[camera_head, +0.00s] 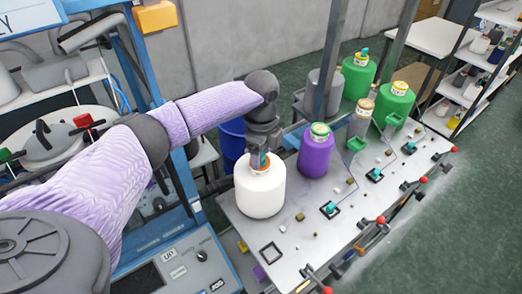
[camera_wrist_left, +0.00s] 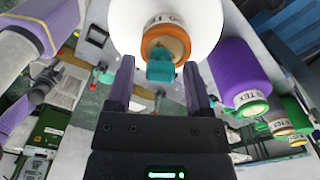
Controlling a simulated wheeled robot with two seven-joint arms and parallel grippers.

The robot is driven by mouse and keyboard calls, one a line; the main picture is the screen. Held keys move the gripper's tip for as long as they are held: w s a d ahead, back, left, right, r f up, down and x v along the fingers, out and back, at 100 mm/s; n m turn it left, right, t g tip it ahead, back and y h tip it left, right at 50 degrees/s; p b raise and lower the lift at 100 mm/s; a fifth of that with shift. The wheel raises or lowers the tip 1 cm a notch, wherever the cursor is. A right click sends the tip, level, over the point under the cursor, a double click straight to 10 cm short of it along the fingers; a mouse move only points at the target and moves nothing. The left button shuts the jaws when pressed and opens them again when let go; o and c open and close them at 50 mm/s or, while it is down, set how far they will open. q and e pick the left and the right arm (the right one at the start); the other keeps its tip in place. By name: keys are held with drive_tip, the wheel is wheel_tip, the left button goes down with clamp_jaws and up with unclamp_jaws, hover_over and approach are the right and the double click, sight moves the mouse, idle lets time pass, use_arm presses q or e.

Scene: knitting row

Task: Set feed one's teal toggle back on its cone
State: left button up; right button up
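The white cone (camera_head: 260,190) stands at the near left end of the table. It fills the top of the left wrist view (camera_wrist_left: 200,22), with an orange-brown core. A teal toggle (camera_wrist_left: 161,67) shows in front of that core; I cannot tell whether it touches it. My left gripper (camera_head: 260,156) points down over the cone's top. In the left wrist view its two fingers (camera_wrist_left: 160,80) are apart, one on each side of the toggle, with gaps visible. An empty dark square frame (camera_head: 271,252) lies on the table in front of the cone. My right gripper is not seen.
A purple cone (camera_head: 316,155) stands close to the right of the white one. Green cones (camera_head: 357,80) stand farther back. Other teal toggles (camera_head: 330,208) sit in square frames along the table, near red-knobbed levers (camera_head: 381,220). A grey post (camera_head: 329,70) rises behind.

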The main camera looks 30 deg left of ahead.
use_arm(q)
drive_tip(key=shift+o, duration=0.3)
drive_tip(key=shift+r, duration=0.45)
wheel_tip(320, 180, up, 9)
drive_tip(key=b, duration=0.2)
